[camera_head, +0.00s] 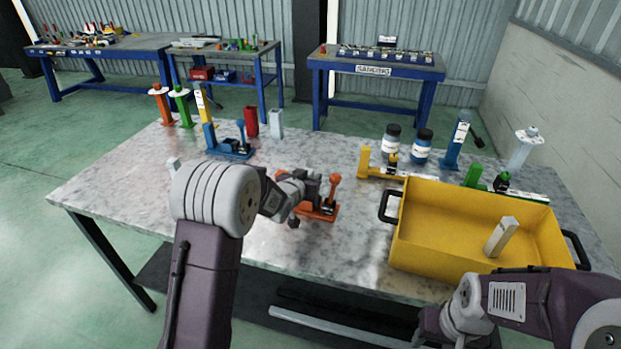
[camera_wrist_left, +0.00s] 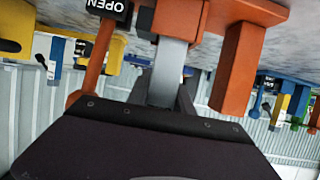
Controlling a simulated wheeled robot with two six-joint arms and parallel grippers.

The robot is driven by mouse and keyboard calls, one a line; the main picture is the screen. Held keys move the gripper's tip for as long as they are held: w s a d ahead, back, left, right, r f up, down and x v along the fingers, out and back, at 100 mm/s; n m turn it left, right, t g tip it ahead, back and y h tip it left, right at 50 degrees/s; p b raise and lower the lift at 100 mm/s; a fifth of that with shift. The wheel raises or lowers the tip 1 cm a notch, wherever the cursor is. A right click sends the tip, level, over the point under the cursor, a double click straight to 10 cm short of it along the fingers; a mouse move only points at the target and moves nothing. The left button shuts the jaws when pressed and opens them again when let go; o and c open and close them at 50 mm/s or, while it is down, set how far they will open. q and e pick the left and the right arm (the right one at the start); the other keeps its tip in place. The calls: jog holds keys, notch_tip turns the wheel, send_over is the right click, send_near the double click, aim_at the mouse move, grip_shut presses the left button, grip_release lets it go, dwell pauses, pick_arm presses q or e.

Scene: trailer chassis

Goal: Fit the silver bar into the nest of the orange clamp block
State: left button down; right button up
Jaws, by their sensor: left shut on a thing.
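The orange clamp block (camera_head: 322,212) stands near the middle of the table, with its orange lever (camera_head: 333,187) upright at its right. In the left wrist view, the picture is upside down and the orange block (camera_wrist_left: 238,65) is close, with a black OPEN label beside its lever. My left gripper (camera_head: 303,188) is at the clamp, shut on the silver bar (camera_wrist_left: 172,60). The bar's far end reaches the orange nest area; I cannot tell whether it is seated. In the head view, my gripper hides the bar. My right gripper (camera_head: 436,325) is low at the front, its jaws unclear.
A yellow bin (camera_head: 418,262) with a pale bar (camera_head: 502,237) inside fills the right side. A blue clamp (camera_head: 232,152) stands behind left, and a yellow clamp (camera_head: 375,172) behind right. Bottles and coloured posts line the back. The table's front left is clear.

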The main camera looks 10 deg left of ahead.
pick_arm(q)
jog(key=shift+f, duration=0.15)
jog(key=c, duration=1.1)
grip_release()
jog(key=shift+r, duration=0.35)
jog(key=v, duration=1.2)
jog(key=shift+f, duration=0.1)
